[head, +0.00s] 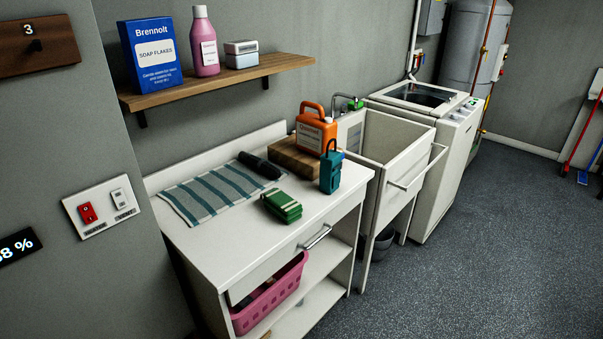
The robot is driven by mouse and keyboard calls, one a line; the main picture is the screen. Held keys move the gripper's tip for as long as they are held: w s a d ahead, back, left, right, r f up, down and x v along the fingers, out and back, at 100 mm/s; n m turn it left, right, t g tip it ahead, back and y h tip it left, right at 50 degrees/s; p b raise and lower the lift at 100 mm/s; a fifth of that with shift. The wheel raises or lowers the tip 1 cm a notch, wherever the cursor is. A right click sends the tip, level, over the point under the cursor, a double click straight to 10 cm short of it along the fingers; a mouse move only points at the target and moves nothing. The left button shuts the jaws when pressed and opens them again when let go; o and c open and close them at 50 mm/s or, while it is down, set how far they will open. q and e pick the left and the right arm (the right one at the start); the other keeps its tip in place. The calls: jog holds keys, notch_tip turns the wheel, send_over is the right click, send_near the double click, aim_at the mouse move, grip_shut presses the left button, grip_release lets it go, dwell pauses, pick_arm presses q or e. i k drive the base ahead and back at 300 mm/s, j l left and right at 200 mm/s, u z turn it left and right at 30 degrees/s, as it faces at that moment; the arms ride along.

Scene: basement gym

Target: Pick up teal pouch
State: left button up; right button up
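A teal pouch (330,173) with a strap or handle loop on top stands upright at the right end of the white counter (215,248), near its front right corner. It stands just in front of a brown wooden block (288,156), partly overlapping it in the picture. An orange jug (313,133) with a white label sits on that block, behind the pouch. Neither of my grippers is in the head view.
A green banded bundle (281,206), a dark cylinder (260,165) and a striped towel (207,196) lie on the counter. A sink (392,140) and washing machine (450,128) stand to the right. A wall shelf (225,84) hangs above. Floor in front (470,270) is clear.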

aim_at(330, 165)
jog(key=i+l+u, duration=0.15)
jog(key=u, duration=0.2)
jog(key=i+l+u, duration=0.1)
jog(key=l+u, duration=0.3)
jog(key=i+l+u, duration=0.1)
jog(key=u, duration=0.25)
